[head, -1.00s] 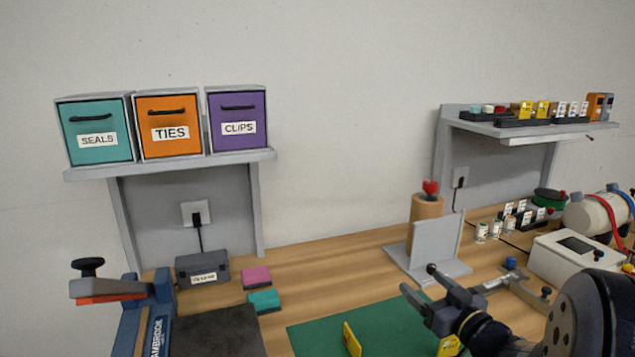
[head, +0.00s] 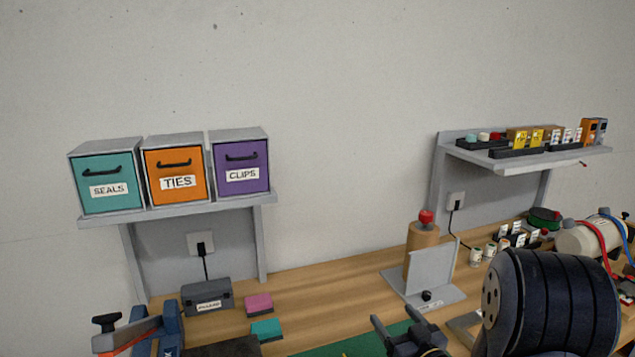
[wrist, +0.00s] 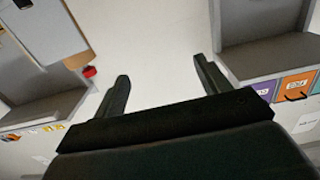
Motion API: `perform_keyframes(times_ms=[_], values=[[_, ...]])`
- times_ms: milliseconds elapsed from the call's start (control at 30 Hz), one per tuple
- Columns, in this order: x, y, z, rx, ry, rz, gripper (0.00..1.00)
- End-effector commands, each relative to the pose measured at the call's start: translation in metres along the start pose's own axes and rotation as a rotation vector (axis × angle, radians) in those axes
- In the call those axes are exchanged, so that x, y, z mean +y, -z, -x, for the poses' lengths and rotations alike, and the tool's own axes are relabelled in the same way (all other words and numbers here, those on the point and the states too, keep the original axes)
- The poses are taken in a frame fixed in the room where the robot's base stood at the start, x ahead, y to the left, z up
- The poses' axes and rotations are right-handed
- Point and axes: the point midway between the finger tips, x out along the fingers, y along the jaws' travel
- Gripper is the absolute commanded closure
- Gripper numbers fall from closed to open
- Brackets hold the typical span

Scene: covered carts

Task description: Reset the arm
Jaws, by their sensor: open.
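My gripper (head: 406,333) shows at the bottom of the head view, low over the workbench near the green mat (head: 350,343). In the wrist view my gripper (wrist: 158,82) has its two dark fingers spread wide apart with nothing between them. Beyond the fingers is pale wall. A large black arm link of mine covers the lower right of the head view and hides part of the bench.
Teal, orange (head: 177,176) and purple drawers sit on the left shelf (head: 180,207). A grey bookend-like stand (head: 432,268) and a red-topped cylinder (head: 422,245) stand behind my gripper. The right shelf (head: 520,157) holds small boxes. Wall space between the shelves is clear.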

Motion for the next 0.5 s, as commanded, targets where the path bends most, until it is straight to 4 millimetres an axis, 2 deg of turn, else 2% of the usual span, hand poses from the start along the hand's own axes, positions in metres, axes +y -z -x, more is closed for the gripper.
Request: perform_keyframes(times_ms=[67,500], values=[[-0.005,0.004,-0.001,-0.003,-0.004,-0.004,0.29],[-0.018,-0.001,-0.002,-0.002,-0.032,0.000,0.29]])
